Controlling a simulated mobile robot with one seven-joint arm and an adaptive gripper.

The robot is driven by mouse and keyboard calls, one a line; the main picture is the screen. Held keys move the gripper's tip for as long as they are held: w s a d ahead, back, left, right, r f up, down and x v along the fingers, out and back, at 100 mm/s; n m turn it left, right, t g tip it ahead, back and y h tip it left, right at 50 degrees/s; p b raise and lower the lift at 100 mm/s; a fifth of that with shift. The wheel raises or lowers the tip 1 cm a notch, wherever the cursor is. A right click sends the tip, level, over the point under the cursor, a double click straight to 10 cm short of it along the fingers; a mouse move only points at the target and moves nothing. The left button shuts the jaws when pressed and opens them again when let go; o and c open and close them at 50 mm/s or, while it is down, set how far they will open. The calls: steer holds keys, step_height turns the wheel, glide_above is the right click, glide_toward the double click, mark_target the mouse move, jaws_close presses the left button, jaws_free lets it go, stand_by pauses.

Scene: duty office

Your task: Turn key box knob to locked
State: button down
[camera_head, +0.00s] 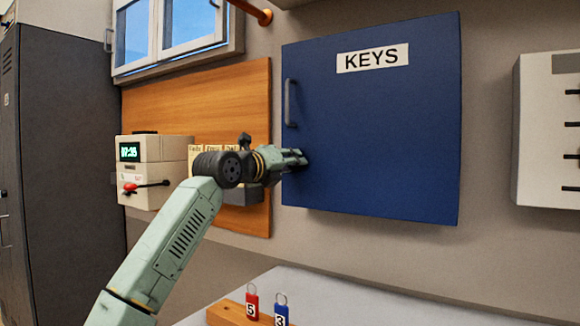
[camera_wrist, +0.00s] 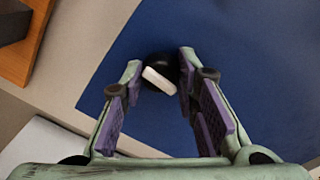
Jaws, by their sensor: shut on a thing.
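The blue key box (camera_head: 385,130) hangs on the wall with a white KEYS label (camera_head: 372,58) and a vertical grey handle (camera_head: 289,103) at its left edge. In the wrist view, the box's blue front (camera_wrist: 240,60) bears a round black knob (camera_wrist: 158,62) with a white bar (camera_wrist: 158,80) across it. The bar slants down to the right in that picture. My gripper (camera_head: 302,159) is at the lower left of the box front. Its fingers (camera_wrist: 161,68) stand on either side of the knob, closed on it. In the head view, the gripper hides most of the knob.
A wooden board (camera_head: 235,95) and a beige clock unit with a red lever (camera_head: 150,165) are to the left. A pale wall panel (camera_head: 545,130) is at the right.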

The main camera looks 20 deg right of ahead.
stand_by(0.4)
steer(key=c, duration=1.2)
jaws_free()
steer(key=shift+c, duration=0.2)
steer(key=v, duration=1.2)
